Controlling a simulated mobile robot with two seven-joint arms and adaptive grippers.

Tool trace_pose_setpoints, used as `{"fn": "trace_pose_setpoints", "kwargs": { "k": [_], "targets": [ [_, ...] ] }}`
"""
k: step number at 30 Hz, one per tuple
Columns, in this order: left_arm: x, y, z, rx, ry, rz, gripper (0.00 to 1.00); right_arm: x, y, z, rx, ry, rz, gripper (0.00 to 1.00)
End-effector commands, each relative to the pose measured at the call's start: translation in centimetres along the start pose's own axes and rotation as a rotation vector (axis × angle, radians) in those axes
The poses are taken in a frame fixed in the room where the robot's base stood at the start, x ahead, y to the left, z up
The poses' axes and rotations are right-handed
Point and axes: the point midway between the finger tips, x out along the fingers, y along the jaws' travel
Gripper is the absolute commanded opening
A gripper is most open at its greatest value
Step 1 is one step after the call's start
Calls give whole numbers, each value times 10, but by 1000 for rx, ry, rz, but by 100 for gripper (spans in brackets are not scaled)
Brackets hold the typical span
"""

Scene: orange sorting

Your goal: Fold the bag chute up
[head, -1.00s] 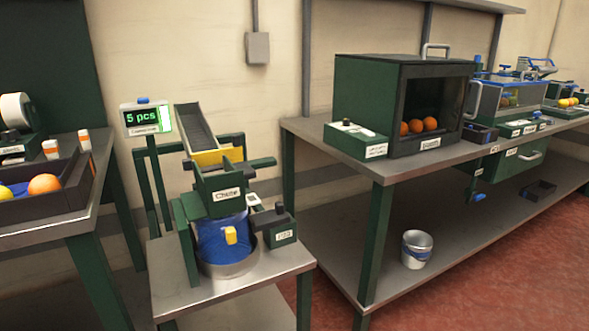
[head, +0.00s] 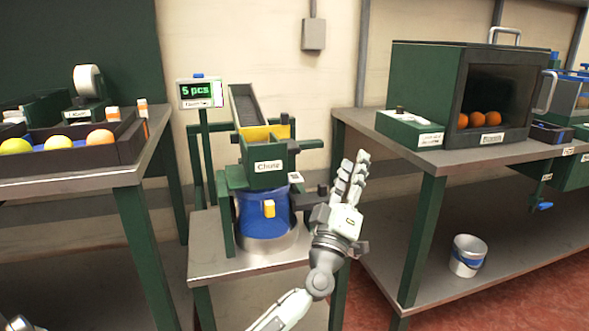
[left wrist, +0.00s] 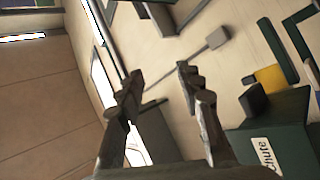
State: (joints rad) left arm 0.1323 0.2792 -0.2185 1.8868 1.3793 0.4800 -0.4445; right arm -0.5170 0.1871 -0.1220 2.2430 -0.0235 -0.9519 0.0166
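The green bag chute (head: 267,178), labelled "Chute", stands on a small metal stand. A yellow piece (head: 256,133) and a sloping grey ramp (head: 243,105) are above it. A blue bag (head: 250,217) with a yellow tab (head: 269,208) hangs below, in a round metal dish. My left gripper (head: 354,165) is just right of the chute, apart from it in the picture, with its fingers pointing up. The left wrist view shows its two fingers (left wrist: 158,86) spread with nothing between them, and the chute (left wrist: 293,140) at the lower right. My right gripper is not in view.
A counter display (head: 201,92) reading "5 pcs" stands left of the ramp. A bench at left holds a fruit tray (head: 140,134). The right bench (head: 450,157) carries a dark box with oranges, and a bucket (head: 467,256) is on its lower shelf. My forearm covers part of the stand.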

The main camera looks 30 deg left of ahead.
Motion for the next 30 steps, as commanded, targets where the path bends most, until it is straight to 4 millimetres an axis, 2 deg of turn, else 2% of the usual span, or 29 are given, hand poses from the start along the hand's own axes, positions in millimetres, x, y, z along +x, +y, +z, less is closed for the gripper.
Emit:
{"fn": "trace_pose_setpoints", "kwargs": {
  "k": [1, 3, 6, 9, 14, 19, 30],
  "targets": [
    [15, -8, -30, -89, 131, -60, 36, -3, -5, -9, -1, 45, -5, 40],
    [27, -26, -62, -212, 275, -192, 36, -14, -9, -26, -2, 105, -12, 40],
    [30, -56, -81, -342, 384, -394, 36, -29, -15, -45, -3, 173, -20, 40],
    [25, -76, -81, -419, 419, -562, 36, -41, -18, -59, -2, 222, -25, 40],
    [16, -91, -74, -473, 416, -730, 36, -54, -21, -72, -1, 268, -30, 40],
    [26, -98, -80, -492, 427, -749, 36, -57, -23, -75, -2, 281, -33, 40],
    [62, -139, -90, -493, 429, -748, 36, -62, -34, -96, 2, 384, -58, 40]
  ]
}}
